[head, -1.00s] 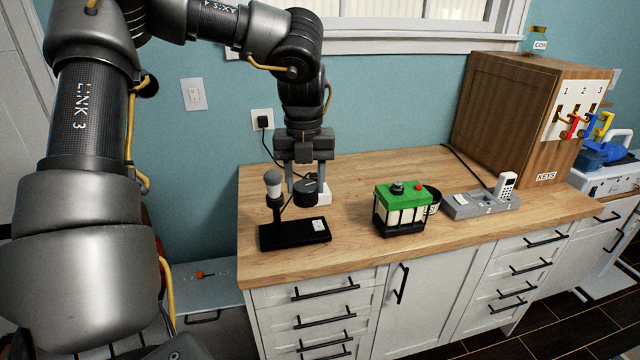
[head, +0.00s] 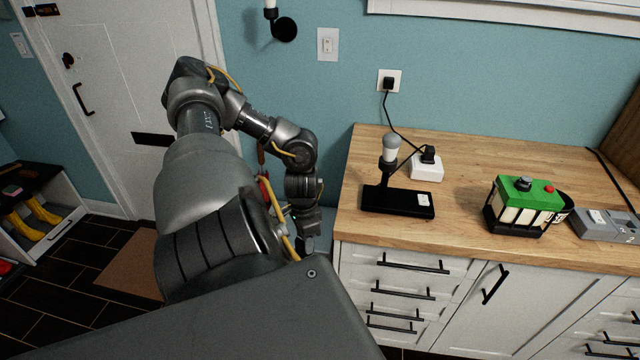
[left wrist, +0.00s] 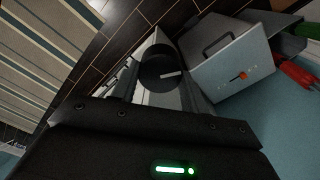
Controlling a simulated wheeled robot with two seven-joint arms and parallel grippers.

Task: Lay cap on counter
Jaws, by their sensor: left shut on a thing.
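My left gripper (head: 306,226) hangs just left of the wooden counter (head: 460,165), beside its left end, its fingertips hidden behind my arm in the head view. In the left wrist view the left gripper (left wrist: 163,80) is shut on a round black cap (left wrist: 158,68) with a pale mark on it. The cap is not visible in the head view. My right gripper is not in view.
A black-based lamp stand (head: 398,203) and a white plug block (head: 427,168) stand on the counter's left part. A grey box with an orange knob (left wrist: 243,76) lies near the gripper.

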